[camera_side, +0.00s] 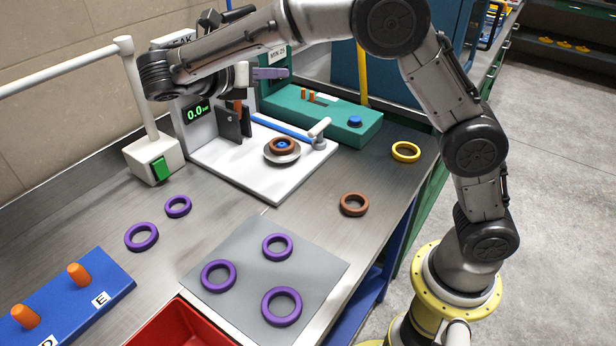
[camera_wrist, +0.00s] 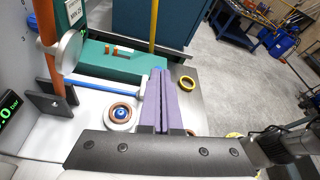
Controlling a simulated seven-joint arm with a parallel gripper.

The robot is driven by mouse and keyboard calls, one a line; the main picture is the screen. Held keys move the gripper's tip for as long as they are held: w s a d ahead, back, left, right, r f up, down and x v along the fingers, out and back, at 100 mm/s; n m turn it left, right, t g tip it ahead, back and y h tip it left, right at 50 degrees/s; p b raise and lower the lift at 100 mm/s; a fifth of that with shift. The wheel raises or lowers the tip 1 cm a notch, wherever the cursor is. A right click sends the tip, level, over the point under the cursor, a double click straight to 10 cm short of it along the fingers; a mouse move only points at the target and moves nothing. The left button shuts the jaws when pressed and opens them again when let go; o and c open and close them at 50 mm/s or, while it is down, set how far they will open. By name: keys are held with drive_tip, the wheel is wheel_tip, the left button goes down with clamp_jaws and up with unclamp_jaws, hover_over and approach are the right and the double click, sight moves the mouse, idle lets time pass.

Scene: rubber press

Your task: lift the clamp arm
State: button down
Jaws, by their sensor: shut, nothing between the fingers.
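The clamp arm (camera_side: 282,129) looks like a blue bar lying low across the back of the white press base (camera_side: 232,167). Its right end has a grey-white post with a short handle (camera_side: 319,129). In the wrist view the blue bar (camera_wrist: 103,87) runs rightward to a pale end beside my fingers. My gripper (camera_side: 286,73), with purple fingers, is above and behind the bar in the side view. It is shut and empty; the closed fingers (camera_wrist: 164,76) also show in the wrist view. A brown ring (camera_side: 282,145) with a blue centre sits on a round seat on the base.
A teal box (camera_side: 335,117) with a blue button stands behind the press. Dark plates (camera_side: 233,122) stand at its left. A yellow ring (camera_side: 405,152) and a brown ring (camera_side: 354,204) lie right. Purple rings lie on a grey mat (camera_side: 330,265) and the bench.

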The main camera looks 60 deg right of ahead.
drive_tip(key=s+f, duration=0.2)
drive_tip(key=f, duration=0.5)
drive_tip(key=s+f, duration=0.3)
drive_tip(key=f, duration=0.4)
drive_tip(key=s+f, duration=0.2)
drive_tip(key=f, duration=0.5)
drive_tip(key=shift+s+f, duration=0.2)
drive_tip(key=shift+f, duration=0.1)
drive_tip(key=s+d+r+m+y, duration=0.75)
drive_tip(key=s+r+m, duration=0.2)
drive_tip(key=r, duration=0.45)
drive_tip(key=s+a+m+t+y, duration=0.6)
drive_tip(key=s+a+m, duration=0.1)
drive_tip(key=m, duration=0.3)
drive_tip(key=shift+s+f+t+y, duration=0.25)
drive_tip(key=shift+s+t+y, duration=0.1)
drive_tip(key=shift+s, duration=0.3)
